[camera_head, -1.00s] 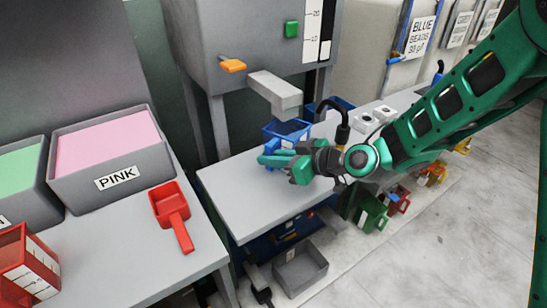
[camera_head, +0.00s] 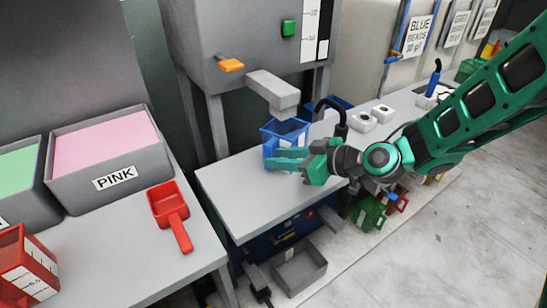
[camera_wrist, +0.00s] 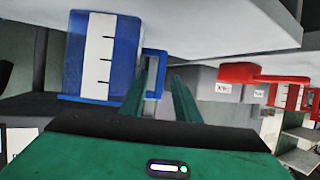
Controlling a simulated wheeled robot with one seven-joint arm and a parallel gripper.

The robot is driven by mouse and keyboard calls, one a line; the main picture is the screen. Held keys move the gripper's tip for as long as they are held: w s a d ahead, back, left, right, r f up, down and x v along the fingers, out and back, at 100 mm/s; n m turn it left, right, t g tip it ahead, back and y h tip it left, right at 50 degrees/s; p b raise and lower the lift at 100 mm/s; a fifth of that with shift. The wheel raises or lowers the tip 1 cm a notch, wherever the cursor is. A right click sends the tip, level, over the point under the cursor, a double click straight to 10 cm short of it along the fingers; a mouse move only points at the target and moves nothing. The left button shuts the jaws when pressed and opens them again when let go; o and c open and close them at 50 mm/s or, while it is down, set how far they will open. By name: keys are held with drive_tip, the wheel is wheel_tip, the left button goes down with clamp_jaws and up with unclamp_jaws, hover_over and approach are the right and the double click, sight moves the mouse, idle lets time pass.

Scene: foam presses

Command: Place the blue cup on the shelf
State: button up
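The blue cup (camera_head: 283,134), a square open-topped cup, stands upright on the grey bench (camera_head: 245,205) below the dispenser spout. In the wrist view the cup (camera_wrist: 103,55) shows a white scale strip and a blue handle (camera_wrist: 158,70) on its right side. My gripper (camera_head: 283,160) is at the cup's near side. In the wrist view the fingers of my gripper (camera_wrist: 160,95) are apart, with the handle showing between their tips. I cannot tell whether they touch it. Which surface is the shelf is not clear.
The grey dispenser spout (camera_head: 272,90) hangs just above the cup. A black hooked arm (camera_head: 332,108) stands close to my wrist. A red scoop (camera_head: 170,212) lies on the left table beside the pink bin (camera_head: 105,155). The bench's front left is clear.

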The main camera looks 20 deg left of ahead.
drive_tip(key=v, duration=0.8)
drive_tip(key=shift+d, duration=0.1)
drive_tip(key=s+d+f+m+h, duration=0.15)
drive_tip(key=d+m+h, duration=0.25)
drive_tip(key=d, duration=1)
drive_tip(key=d+f+m+h, duration=0.2)
drive_tip(key=d+m+h, duration=0.25)
drive_tip(key=d, duration=0.95)
drive_tip(key=s+d+r+m+g+h, duration=0.1)
drive_tip(key=s+d+m+g+h, duration=0.1)
drive_tip(key=s+d+m, duration=0.4)
drive_tip(key=s+d+r+m+g+h, duration=0.2)
drive_tip(key=s+d+m, duration=0.4)
drive_tip(key=s+d, duration=0.7)
drive_tip(key=shift+s+d, duration=0.25)
drive_tip(key=shift+s, duration=0.35)
